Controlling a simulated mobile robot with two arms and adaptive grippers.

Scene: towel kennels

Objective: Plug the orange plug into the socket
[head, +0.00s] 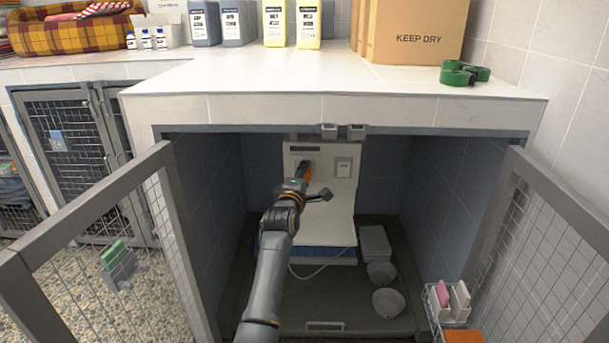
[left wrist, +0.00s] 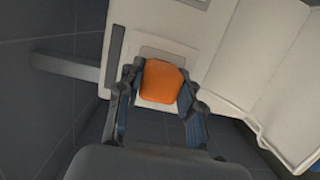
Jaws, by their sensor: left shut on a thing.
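The orange plug (head: 309,173) is deep in the open kennel, in front of a pale panel (head: 325,205) at the back. My left gripper (head: 300,178) is shut on it. In the left wrist view the orange plug (left wrist: 161,82) sits between the two fingers of my left gripper (left wrist: 162,92). A pale socket plate (left wrist: 150,52) shows around the plug, whose body covers its middle. I cannot tell whether the plug touches the plate or is in it. A second plate (head: 343,165) is on the panel to the right. My right gripper is not in view.
Open mesh doors stand at left (head: 88,200) and right (head: 560,200). The white counter (head: 290,85) overhangs the opening. Grey bowls (head: 388,302), a pale cord (head: 320,270) and a stack of pale containers (head: 376,243) are on the kennel floor. A wire basket (head: 447,318) hangs at the right.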

